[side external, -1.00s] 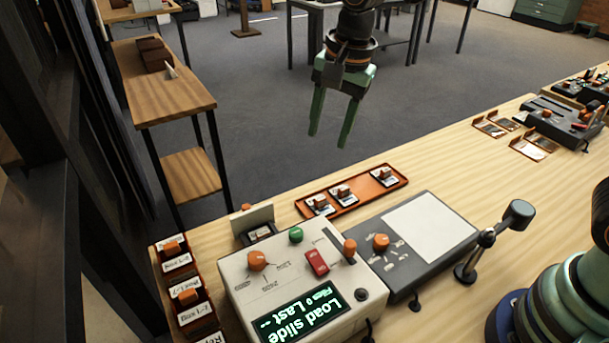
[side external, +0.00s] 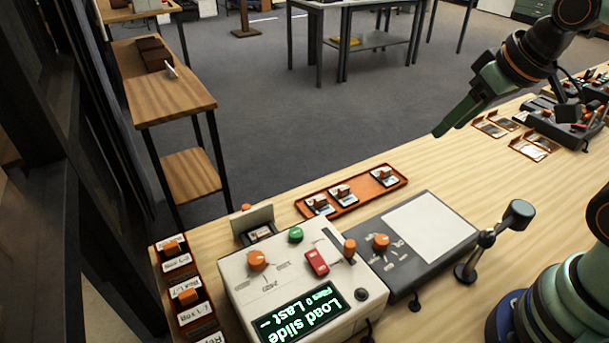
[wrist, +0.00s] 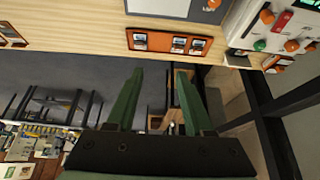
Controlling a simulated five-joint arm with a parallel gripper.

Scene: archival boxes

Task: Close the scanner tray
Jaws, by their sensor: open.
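The cream scanner (side external: 300,272) stands at the table's front left, its green display reading "Load slide", "Files 0", "Last --". Its tray (side external: 260,235) juts out at the scanner's back left, with an upright pale plate topped by an orange knob and what looks like a slide in it. The scanner (wrist: 268,35) is also at the upper right in the wrist view, with part of the tray (wrist: 238,60) below it. My gripper (side external: 438,132) is open and empty, well above the table's far edge, apart from the tray and to its right. Its two green fingers (wrist: 160,72) show in the wrist view.
An orange holder (side external: 364,191) with several slides lies behind the scanner. A dark grey unit with a white panel (side external: 430,228) adjoins the scanner's right, with a jointed post (side external: 485,240) beside it. A labelled orange rack (side external: 183,283) stands left. A wooden shelf (side external: 170,90) stands beyond.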

